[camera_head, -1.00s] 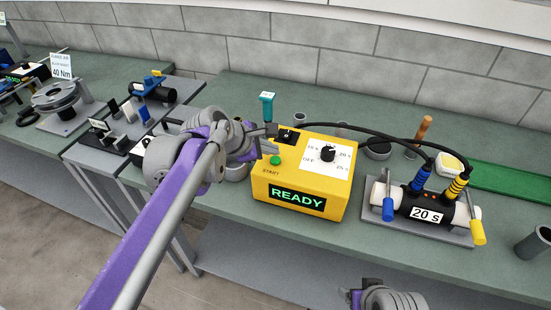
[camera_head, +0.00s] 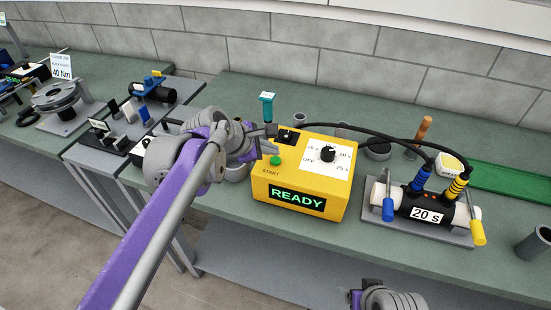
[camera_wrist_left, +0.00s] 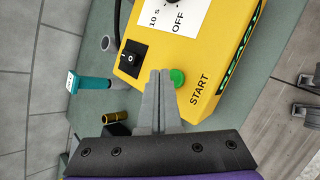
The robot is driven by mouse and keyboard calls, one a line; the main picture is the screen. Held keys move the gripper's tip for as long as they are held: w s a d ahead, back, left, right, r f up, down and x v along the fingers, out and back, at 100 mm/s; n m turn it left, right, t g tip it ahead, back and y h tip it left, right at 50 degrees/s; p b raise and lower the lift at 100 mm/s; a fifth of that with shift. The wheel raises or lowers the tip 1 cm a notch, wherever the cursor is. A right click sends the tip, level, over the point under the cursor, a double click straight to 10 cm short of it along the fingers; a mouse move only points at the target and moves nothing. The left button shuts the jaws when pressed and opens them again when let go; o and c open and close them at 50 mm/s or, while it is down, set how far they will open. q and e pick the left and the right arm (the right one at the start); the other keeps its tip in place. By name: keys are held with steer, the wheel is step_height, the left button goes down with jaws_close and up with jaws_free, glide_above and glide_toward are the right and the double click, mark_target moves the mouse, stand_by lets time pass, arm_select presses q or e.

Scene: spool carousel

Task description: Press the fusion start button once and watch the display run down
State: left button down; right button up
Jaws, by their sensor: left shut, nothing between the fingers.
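The yellow fusion box (camera_head: 325,195) stands on the green bench, and its front display (camera_head: 297,198) reads READY in green. The green start button (camera_head: 275,160) is on its top, beside the word START; it also shows in the left wrist view (camera_wrist_left: 177,78). My left gripper (camera_head: 268,140) is shut and empty. In the left wrist view its fingertips (camera_wrist_left: 160,75) appear just beside the button; I cannot tell whether they touch the box. Part of my right gripper (camera_head: 385,297) shows at the bottom edge, its fingers not visible.
Black cables run from the box to a clamped pipe fitting (camera_head: 427,203) labelled 20 s. A black dial (camera_head: 328,153) and a rocker switch (camera_head: 287,137) sit on the box top. A teal-handled tool (camera_head: 267,105) stands behind the box. Bare bench lies in front of the fitting.

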mark_target(271, 161)
arm_select(q)
steer(key=shift+f, duration=0.2)
stand_by(0.4)
steer(key=shift+f, duration=0.25)
steer(key=shift+f+b, duration=0.4)
steer(key=shift+f, duration=0.05)
stand_by(0.6)
steer(key=shift+r, duration=0.1)
steer(key=shift+r+p, duration=0.65)
steer(key=shift+r, duration=0.1)
steer(key=shift+r+p, duration=1.65)
steer(key=shift+r, duration=0.95)
